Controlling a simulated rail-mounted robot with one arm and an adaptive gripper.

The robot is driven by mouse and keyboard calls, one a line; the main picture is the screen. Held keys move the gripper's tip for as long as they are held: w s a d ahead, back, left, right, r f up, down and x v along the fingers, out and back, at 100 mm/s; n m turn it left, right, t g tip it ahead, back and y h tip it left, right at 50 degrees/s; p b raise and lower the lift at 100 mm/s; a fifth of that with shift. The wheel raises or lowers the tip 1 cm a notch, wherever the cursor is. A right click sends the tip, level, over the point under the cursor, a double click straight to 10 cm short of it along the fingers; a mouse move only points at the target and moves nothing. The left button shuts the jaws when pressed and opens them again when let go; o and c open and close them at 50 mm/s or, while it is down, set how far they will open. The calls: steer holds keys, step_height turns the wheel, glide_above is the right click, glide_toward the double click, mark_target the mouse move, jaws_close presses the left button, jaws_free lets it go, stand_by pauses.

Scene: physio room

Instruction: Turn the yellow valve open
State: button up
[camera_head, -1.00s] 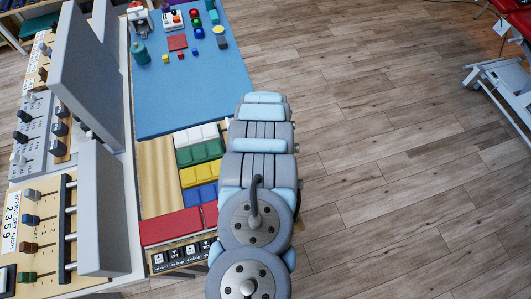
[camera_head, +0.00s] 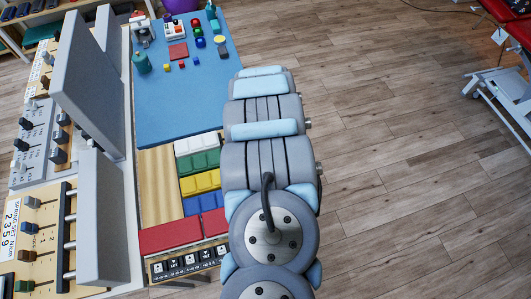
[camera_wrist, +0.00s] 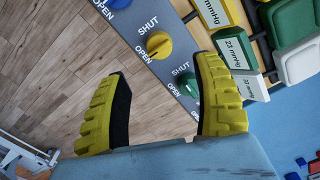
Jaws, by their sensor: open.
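The yellow valve (camera_wrist: 159,44) is a round knob on a grey panel in the wrist view, between the printed words SHUT and OPEN. Its raised grip bar points toward the lower left, on the OPEN side. My gripper (camera_wrist: 160,85) has yellow ribbed fingers spread wide apart, with nothing between them. The knob appears beyond the gap between the fingertips, apart from both. The valve is not visible in the head view, where my arm covers part of the table's right side.
A green knob (camera_wrist: 187,84) and a blue knob (camera_wrist: 115,3) flank the yellow one on the panel. Pressure-labelled blocks (camera_wrist: 234,48) stand beside it. In the head view, a blue mat (camera_head: 185,105) holds small objects. Wooden floor (camera_head: 400,150) lies open at right.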

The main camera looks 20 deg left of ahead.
step_height(320, 180, up, 2)
steer(key=shift+w, duration=0.15)
steer(key=shift+r, duration=0.55)
stand_by(0.4)
